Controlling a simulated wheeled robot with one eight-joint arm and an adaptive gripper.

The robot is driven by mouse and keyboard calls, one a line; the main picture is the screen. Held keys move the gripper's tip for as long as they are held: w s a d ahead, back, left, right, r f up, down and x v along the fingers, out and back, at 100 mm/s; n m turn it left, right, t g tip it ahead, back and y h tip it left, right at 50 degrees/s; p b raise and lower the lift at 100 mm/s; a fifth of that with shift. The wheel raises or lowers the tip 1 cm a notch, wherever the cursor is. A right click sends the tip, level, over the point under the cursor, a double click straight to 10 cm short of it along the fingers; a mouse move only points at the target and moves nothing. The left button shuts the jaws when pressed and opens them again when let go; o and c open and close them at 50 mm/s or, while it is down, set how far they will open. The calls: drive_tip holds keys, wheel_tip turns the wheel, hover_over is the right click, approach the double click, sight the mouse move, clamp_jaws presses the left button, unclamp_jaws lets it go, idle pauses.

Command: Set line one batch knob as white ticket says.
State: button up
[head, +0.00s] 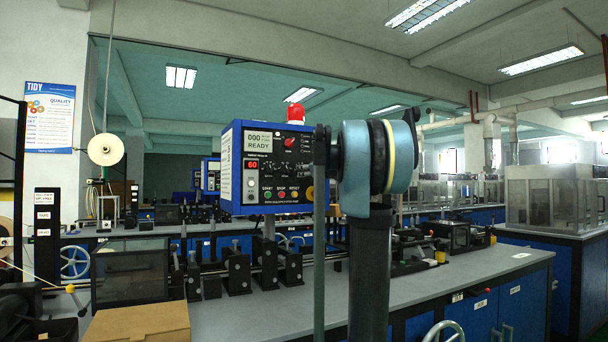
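A blue control box (228,196) with a dark front panel stands on the line in the middle of the head view. I cannot pick out a white ticket for certain. My gripper is not in view.
My arm seems to stand upright just right of the box, covering its right edge. A grey bench (450,285) with black machine units runs below and behind. A cardboard box (138,323) is at the front left. A clear-walled enclosure (545,197) stands at right.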

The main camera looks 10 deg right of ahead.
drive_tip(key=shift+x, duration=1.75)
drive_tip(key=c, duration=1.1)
